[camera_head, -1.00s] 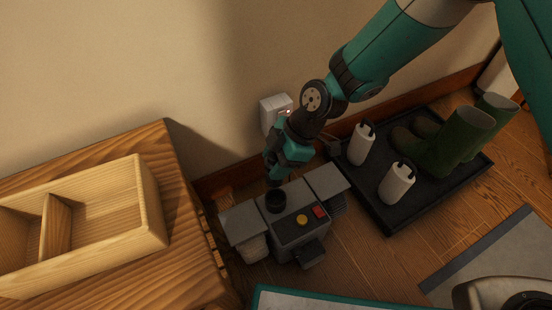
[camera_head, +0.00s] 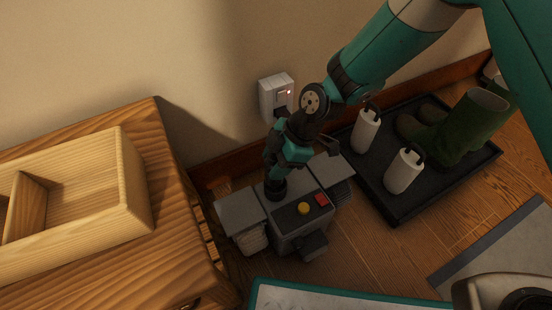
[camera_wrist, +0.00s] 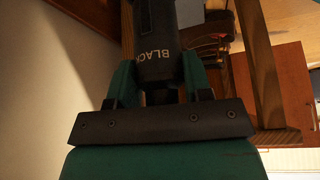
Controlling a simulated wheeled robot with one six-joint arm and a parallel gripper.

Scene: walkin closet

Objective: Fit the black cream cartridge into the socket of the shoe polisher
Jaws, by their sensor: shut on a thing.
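The black cream cartridge (camera_wrist: 155,40), with white "BLACK" lettering, is between the green fingers of my gripper (camera_wrist: 158,68) in the wrist view. My gripper (camera_head: 276,178) is shut on it. The shoe polisher (camera_head: 286,234) is a grey box on the floor with a yellow button, a red button and side wings. In the head view my gripper is directly over the dark round socket (camera_head: 275,193) at the polisher's back left. Gripper and cartridge overlap the socket there, so I cannot tell how far the cartridge is in.
A wooden cabinet (camera_head: 165,150) with a divided wooden box (camera_head: 135,200) stands at left. A white wall outlet (camera_head: 272,98) is behind. A teal-edged board (camera_head: 330,292) lies in front.

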